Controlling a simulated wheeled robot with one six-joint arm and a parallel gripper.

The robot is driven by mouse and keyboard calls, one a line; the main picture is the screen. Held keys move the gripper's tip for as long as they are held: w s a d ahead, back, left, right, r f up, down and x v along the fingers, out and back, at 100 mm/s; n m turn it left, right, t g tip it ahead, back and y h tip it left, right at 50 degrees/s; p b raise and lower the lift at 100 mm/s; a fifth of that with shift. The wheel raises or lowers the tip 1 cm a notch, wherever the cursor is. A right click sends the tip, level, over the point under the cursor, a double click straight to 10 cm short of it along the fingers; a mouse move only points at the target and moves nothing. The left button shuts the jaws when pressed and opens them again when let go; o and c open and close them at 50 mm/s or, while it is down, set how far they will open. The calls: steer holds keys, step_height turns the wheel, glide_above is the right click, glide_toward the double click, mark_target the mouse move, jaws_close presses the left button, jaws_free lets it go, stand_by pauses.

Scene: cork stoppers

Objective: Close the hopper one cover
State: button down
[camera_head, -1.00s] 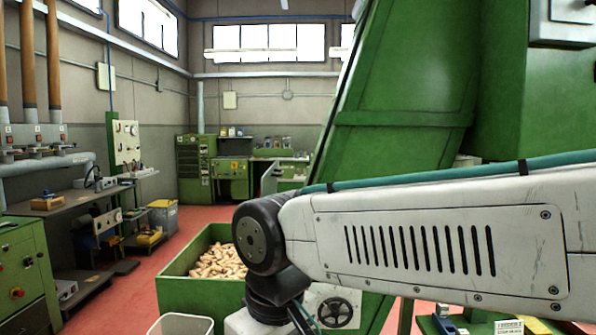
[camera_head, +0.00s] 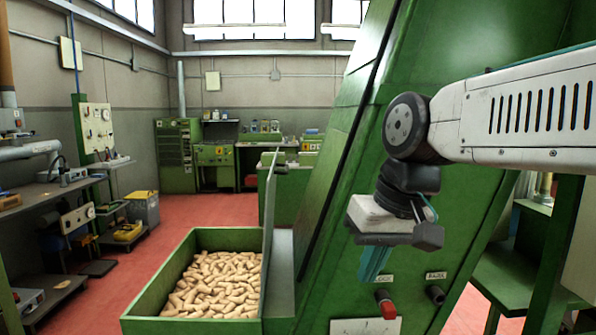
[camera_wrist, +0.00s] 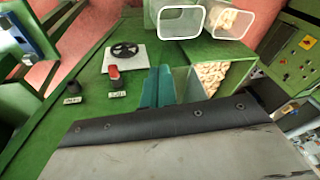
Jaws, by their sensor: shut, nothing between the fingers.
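A green hopper (camera_head: 215,238) full of cork stoppers (camera_head: 215,284) stands at the lower middle of the head view. A thin upright panel (camera_head: 269,205), seen nearly edge-on, rises at the hopper's right side; it looks like the raised cover, and the corks are exposed. My gripper (camera_head: 372,275) has its teal fingers together, empty and pointing down. It is right of the panel, in front of the green machine's sloping side, apart from the panel. In the wrist view my gripper (camera_wrist: 158,75) shows between the handwheel and corks (camera_wrist: 211,76). The panel is not clear there.
The large green machine (camera_head: 345,190) carries a red knob (camera_head: 386,304) and a black knob (camera_head: 435,294) below my gripper. Red floor (camera_head: 150,255) is open left of the hopper.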

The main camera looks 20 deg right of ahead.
steer(key=w+d+r+m+t+y, duration=0.1)
steer(key=w+r+t+y, duration=0.25)
steer(key=w+r, duration=1.35)
steer(key=w+a+r+x, duration=0.1)
steer(key=x, duration=1.2)
steer(key=shift+w+a+r+h, duration=0.2)
steer(key=shift+a+r+h, duration=0.1)
steer(key=shift+r+h, duration=0.15)
